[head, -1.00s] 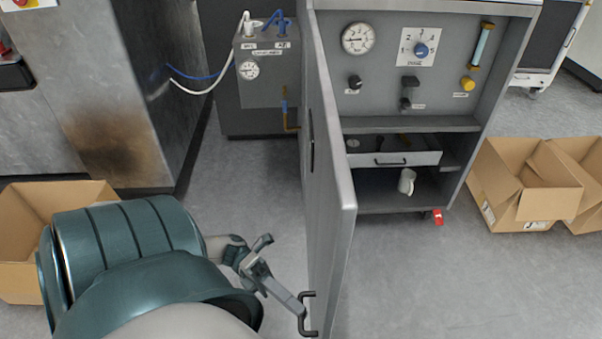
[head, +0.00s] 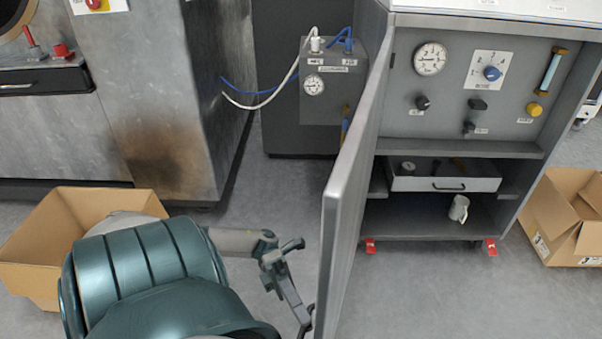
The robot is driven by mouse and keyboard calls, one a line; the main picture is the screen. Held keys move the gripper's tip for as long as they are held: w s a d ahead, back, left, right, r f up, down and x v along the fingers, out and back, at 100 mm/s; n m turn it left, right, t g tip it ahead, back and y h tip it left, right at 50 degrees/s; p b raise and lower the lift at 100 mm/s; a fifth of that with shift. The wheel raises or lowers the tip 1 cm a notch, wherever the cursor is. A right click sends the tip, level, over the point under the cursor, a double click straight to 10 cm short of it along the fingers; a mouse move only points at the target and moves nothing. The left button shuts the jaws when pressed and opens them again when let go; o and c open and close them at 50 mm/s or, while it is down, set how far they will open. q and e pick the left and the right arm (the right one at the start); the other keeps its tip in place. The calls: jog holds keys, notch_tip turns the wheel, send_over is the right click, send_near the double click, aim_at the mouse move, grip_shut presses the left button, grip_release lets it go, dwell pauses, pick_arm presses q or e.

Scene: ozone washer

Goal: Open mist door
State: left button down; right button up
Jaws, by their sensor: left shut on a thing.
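The grey mist door (head: 352,190) stands swung wide open on its left-hand hinge, its edge pointing towards me. The cabinet (head: 465,150) behind it shows its gauge, knobs, drawer and lower shelf. My left gripper (head: 303,318) is at the door's outer face near the bottom of the picture, shut on the door handle. The handle itself is mostly hidden at the gripper's tips and the picture's lower edge. My right gripper is not in view.
A cardboard box (head: 30,245) sits on the floor at the left, beside my left arm. Another box (head: 560,215) stands right of the cabinet. A white mug (head: 459,208) is on the lower shelf. Hoses run to a grey unit (head: 328,105) behind the door. Floor in front of the cabinet is clear.

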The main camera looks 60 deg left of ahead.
pick_arm(q)
jog(key=shift+w+a, duration=0.1)
jog(key=c, duration=1.8)
grip_release()
